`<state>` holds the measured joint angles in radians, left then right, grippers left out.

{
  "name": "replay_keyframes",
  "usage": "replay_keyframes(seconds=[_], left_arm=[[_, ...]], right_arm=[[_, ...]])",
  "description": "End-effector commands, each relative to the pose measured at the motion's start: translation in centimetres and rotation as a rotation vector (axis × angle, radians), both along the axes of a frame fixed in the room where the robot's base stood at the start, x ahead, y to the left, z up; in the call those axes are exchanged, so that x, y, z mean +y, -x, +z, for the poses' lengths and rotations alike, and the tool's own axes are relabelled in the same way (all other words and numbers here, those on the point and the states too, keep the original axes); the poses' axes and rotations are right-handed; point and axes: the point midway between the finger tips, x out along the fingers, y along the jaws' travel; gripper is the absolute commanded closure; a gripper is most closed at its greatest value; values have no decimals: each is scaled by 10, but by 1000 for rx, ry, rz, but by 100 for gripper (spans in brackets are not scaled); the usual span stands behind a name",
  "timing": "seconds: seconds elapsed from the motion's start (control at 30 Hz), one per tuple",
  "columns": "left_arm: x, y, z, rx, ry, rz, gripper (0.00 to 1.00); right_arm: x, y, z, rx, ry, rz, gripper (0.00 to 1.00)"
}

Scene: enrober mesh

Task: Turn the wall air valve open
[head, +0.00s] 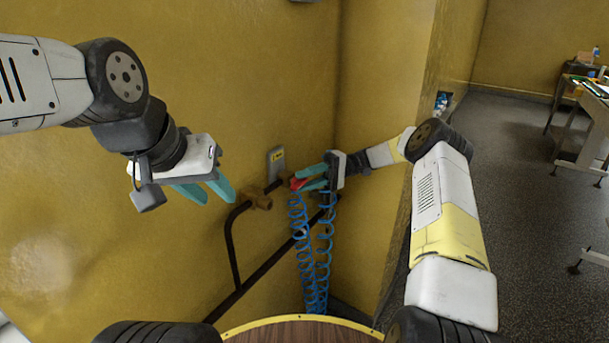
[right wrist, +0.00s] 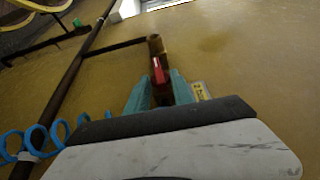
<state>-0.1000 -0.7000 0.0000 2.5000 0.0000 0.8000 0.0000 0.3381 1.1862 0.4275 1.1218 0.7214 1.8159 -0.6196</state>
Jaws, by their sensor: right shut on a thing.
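The wall air valve shows as a red handle (head: 297,184) at the end of a dark pipe on the yellow wall. In the right wrist view the red handle (right wrist: 158,70) stands between my teal fingertips, in front of a brass-coloured fitting (right wrist: 155,45). My right gripper (head: 305,181) is shut on the red handle; its fingers hide part of the valve body. My left gripper (head: 208,192) hangs in the air to the left, its two teal fingers apart and empty.
Blue coiled air hoses (head: 316,250) hang below the valve. A dark pipe (head: 262,272) runs diagonally along the wall. A small sign plate (head: 276,162) is above the valve. A round wooden top (head: 300,332) is at the bottom. Tables (head: 585,125) stand far right.

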Motion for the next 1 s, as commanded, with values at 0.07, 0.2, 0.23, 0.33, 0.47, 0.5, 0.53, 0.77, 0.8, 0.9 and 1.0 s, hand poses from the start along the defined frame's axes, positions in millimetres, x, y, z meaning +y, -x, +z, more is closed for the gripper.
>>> replay_keyframes(seconds=[0.07, 0.2, 0.23, 0.33, 0.47, 0.5, 0.53, 0.77, 0.8, 0.9, 1.0], left_arm=[[0, 0, 0, 0, 0, 0, 64], [0, 0, 0, 0, 0, 0, 64], [0, 0, 0, 0, 0, 0, 64], [0, 0, 0, 0, 0, 0, 64], [0, 0, 0, 0, 0, 0, 64], [0, 0, 0, 0, 0, 0, 64], [0, 0, 0, 0, 0, 0, 64], [0, 0, 0, 0, 0, 0, 64], [0, 0, 0, 0, 0, 0, 64], [0, 0, 0, 0, 0, 0, 64], [0, 0, 0, 0, 0, 0, 64]], right_arm=[[3, 3, -4, 6, 5, 10, 100], [3, 3, -4, 6, 5, 10, 100], [3, 3, -4, 6, 5, 10, 100], [3, 3, -4, 6, 6, 10, 100], [3, 3, -4, 6, 6, 10, 100], [3, 3, -4, 6, 6, 10, 100], [3, 3, -4, 6, 6, 10, 100], [3, 3, -4, 6, 5, 10, 67], [3, 3, -4, 6, 5, 9, 67], [2, 2, -3, 5, 4, 7, 67], [1, 1, -2, 3, 3, 5, 67]])
